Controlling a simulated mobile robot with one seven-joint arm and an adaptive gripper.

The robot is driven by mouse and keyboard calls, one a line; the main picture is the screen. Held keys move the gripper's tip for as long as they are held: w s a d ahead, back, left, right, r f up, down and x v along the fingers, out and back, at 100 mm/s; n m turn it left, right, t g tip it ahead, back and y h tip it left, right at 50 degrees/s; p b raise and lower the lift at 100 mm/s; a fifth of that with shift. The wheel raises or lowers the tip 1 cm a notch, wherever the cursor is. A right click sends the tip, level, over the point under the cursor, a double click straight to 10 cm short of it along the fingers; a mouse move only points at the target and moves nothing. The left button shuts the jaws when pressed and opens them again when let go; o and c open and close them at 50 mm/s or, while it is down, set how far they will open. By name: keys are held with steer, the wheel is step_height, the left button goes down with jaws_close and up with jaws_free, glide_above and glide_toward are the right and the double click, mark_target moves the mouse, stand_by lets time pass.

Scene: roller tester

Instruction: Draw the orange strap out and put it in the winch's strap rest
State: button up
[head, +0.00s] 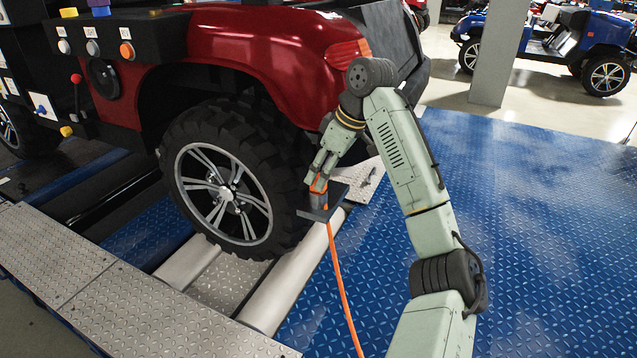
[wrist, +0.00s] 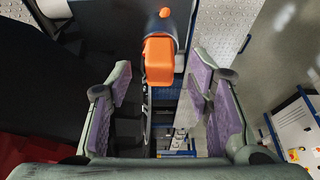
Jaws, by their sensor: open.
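The orange strap (head: 340,272) runs from a dark grey plate (head: 319,214) beside the red vehicle's wheel down to the bottom edge of the head view. An orange piece stands upright at the plate, close to my gripper (head: 319,178). In the wrist view a blocky orange end (wrist: 158,62) with a dark rounded cap lies between and just ahead of the purple-padded fingers. My gripper (wrist: 158,100) is open, with clear gaps on both sides of the orange end. I cannot tell for sure which part is the winch or its strap rest.
The red vehicle's wheel (head: 222,185) stands on light rollers (head: 285,287) just left of my gripper. A black control box (head: 97,45) with buttons is at the upper left. The blue tread-plate floor (head: 540,220) at right is clear. A grey pillar (head: 497,55) stands behind.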

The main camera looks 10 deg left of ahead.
steer(key=shift+x, duration=0.95)
